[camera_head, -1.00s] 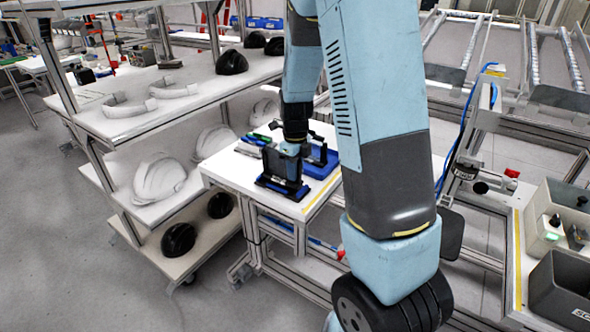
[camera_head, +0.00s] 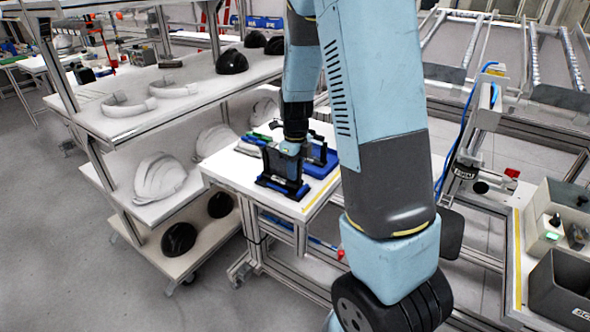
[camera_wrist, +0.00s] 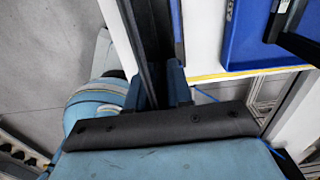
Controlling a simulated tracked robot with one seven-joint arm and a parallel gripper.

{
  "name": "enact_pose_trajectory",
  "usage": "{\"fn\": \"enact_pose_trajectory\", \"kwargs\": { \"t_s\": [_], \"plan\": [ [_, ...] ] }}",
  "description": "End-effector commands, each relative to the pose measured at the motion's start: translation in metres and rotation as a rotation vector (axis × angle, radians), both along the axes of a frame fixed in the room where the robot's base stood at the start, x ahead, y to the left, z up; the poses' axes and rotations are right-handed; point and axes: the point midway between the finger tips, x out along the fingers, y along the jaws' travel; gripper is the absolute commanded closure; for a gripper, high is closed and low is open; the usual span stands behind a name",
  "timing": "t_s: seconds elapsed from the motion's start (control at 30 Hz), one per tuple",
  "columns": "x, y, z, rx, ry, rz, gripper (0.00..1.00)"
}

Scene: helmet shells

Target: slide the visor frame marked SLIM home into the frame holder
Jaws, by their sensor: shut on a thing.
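My gripper (camera_head: 290,149) is over the near part of the white table, pointing down. It is shut on a dark upright visor frame (camera_head: 278,165). In the wrist view the dark visor frame (camera_wrist: 140,35) runs up between the blue fingers of my gripper (camera_wrist: 160,90). The frame holder (camera_head: 267,184), black and blue, stands on the table directly below. The frame is upright at the holder; I cannot tell how deep it sits. Its lower end is hidden in the wrist view, and no SLIM mark is readable.
A blue tray (camera_head: 326,170) with another dark part stands close on the right; its edge shows in the wrist view (camera_wrist: 240,45). The white table (camera_head: 222,165) has bare room at the left. A shelf rack (camera_head: 130,122) with helmet shells stands left.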

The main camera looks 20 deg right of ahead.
Motion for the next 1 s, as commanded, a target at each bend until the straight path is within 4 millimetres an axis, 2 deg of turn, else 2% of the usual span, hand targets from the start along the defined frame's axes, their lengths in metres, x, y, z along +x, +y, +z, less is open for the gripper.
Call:
{"fn": "enact_pose_trajectory", "kwargs": {
  "t_s": [0.53, 1.0],
  "plan": [
    [0.0001, 0.0004, -0.0008, 0.0, 0.0, 0.0, 1.0],
    [0.0, 0.0005, -0.0098, 0.001, 0.0, -0.001, 1.0]
  ]
}}
